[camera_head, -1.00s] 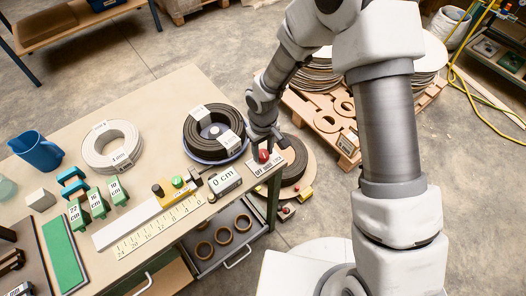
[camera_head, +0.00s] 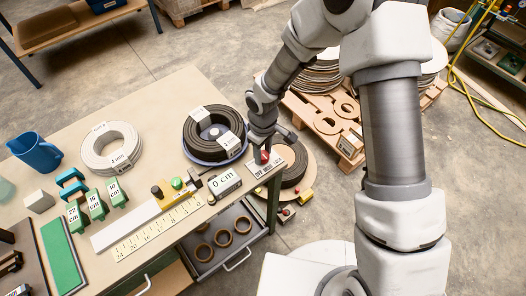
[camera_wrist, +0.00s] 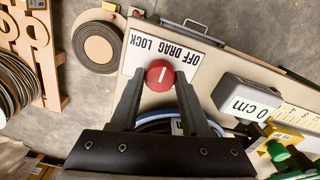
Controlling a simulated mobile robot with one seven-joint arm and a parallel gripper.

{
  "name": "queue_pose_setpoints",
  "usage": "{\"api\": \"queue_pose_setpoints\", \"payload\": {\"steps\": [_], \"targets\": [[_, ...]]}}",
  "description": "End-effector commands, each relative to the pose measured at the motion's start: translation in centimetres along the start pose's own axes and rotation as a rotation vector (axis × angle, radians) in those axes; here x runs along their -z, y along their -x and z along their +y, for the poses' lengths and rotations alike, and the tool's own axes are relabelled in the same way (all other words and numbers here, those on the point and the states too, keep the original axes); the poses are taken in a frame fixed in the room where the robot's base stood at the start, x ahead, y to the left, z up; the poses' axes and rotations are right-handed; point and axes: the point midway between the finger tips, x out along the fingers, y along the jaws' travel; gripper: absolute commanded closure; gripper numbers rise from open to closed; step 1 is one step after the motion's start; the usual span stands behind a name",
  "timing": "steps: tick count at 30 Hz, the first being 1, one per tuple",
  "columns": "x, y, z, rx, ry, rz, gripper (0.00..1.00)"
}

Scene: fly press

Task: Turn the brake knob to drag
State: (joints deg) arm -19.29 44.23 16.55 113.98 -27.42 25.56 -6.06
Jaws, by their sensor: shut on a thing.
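The red brake knob (camera_wrist: 160,75) sits between the fingertips of my gripper (camera_wrist: 158,82) in the wrist view, and the fingers are shut on it. Its white mark stands nearly upright in that view, towards the word DRAG on the white label (camera_wrist: 168,48). The label reads OFF, DRAG, LOCK and appears upside down there. In the head view the knob (camera_head: 265,156) is a small red patch at the bench's right corner, partly hidden by my gripper (camera_head: 263,150).
A grey 0 cm display (camera_head: 225,183) and a ruler (camera_head: 160,228) lie beside the knob. A black coil (camera_head: 214,135) stands behind it on the bench (camera_head: 165,95). An open drawer (camera_head: 225,240) holds several brown rings. A pallet (camera_head: 330,125) stands on the floor beyond.

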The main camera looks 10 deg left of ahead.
Motion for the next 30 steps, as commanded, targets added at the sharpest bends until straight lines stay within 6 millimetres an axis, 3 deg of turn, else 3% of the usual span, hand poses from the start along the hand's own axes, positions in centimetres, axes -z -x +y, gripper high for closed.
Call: {"api": "queue_pose_setpoints", "payload": {"steps": [2, 3, 7, 16, 20, 23, 30], "targets": [[0.0, 0.1, 0.0, -0.001, -0.001, 0.001, 1.0], [0.0, 0.1, 0.0, -0.001, -0.001, 0.001, 0.48], [0.0, 0.1, 0.0, -0.001, -0.001, 0.001, 0.25], [0.0, 0.1, 0.0, 0.0, -0.001, 0.0, 0.24], [0.1, 1.0, 0.1, -0.001, -0.002, 0.002, 0.24], [0.1, 2.7, 0.1, -0.002, -0.003, 0.003, 0.24], [0.1, 8.6, 0.1, -0.004, -0.004, 0.005, 0.24]]}}
